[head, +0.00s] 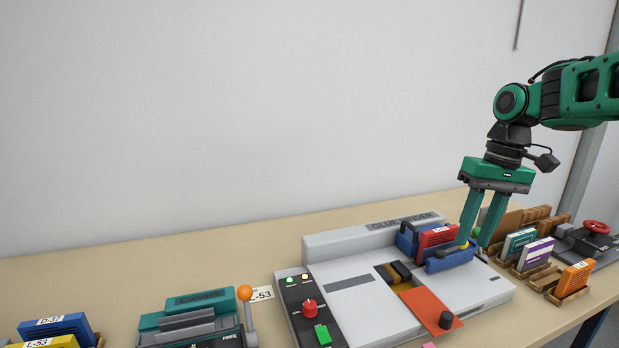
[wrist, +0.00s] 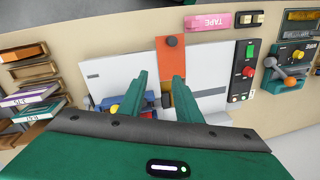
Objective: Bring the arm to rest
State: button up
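My gripper (head: 474,242) hangs fingers-down from the green arm (head: 580,90) at the right of the head view, over the right part of a grey machine (head: 345,250). Its two green fingers are apart, with nothing seen held between them; the wrist view also shows the gap between the fingers (wrist: 160,77). Beside the fingertips is a blue holder (head: 449,258) with a red labelled block (head: 432,238) in it. A yellow knob sits close to the left finger. I cannot tell whether the fingers touch the holder.
An orange plate (head: 425,306) with a black knob lies on the machine's front. Wooden racks with labelled blocks (head: 536,254) stand close on the right. A teal device with an orange-balled lever (head: 244,293) stands left. A pale wall is behind; the space above the table is clear.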

jog(key=s+d+f+m, duration=0.2)
jog(key=s+f, duration=0.1)
jog(key=s, duration=0.5)
jog(key=s+d+f+m+h, duration=0.1)
jog(key=s+f, duration=0.3)
jog(key=s, duration=0.5)
jog(key=s+d+f+m, duration=0.4)
jog(key=s, duration=0.4)
jog(key=shift+s+f+h, duration=0.2)
jog(key=shift+h, duration=0.1)
jog(key=shift+d, duration=0.1)
jog(key=shift+w+f, duration=0.25)
jog(key=shift+w, duration=0.4)
